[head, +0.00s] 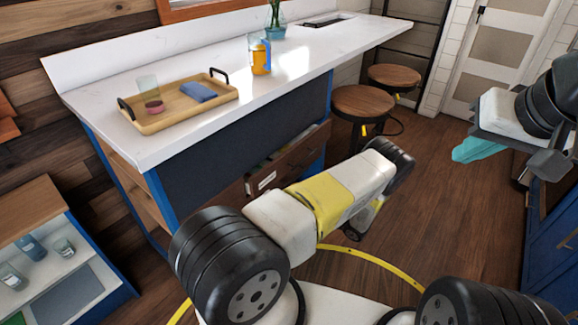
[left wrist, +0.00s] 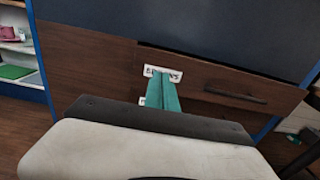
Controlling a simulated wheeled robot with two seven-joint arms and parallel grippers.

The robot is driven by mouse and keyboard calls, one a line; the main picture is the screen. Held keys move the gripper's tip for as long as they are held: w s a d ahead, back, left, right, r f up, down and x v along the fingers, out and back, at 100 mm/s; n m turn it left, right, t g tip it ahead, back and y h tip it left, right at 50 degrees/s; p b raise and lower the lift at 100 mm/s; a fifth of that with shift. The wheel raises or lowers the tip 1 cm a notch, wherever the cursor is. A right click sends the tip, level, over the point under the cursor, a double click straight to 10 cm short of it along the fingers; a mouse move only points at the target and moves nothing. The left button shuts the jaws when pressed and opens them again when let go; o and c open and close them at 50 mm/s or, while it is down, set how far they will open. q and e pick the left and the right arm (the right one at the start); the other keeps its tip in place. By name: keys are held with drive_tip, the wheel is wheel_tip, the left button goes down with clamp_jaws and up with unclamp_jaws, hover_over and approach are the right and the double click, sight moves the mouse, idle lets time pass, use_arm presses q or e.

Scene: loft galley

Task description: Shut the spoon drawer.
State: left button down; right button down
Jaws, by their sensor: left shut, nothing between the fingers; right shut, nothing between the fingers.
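The spoon drawer has a brown wooden front (left wrist: 205,85) with a dark bar handle and a white label, whose lettering is too small to read surely. In the head view the drawer front (head: 295,160) stands out a little under the dark blue panel, with pale contents showing behind its top edge. My left arm hides these fingers in the head view. My right gripper (head: 462,154) is shut and empty, far right, away from the drawer.
The white counter (head: 300,60) above the drawer carries a wooden tray (head: 165,120) with a glass and a blue cloth, and an orange-filled glass (head: 260,57). Round stools (head: 362,102) stand at its right end. Open shelves (head: 55,250) are at left. Wooden floor lies clear at right.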

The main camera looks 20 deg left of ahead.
sight(264, 174)
use_arm(q)
drive_tip(key=x, duration=1.4)
drive_tip(key=shift+f, duration=0.1)
drive_tip(key=x, duration=0.4)
drive_tip(key=shift+a, duration=0.15)
drive_tip(key=shift+w+a, duration=0.15)
drive_tip(key=shift+a, duration=0.15)
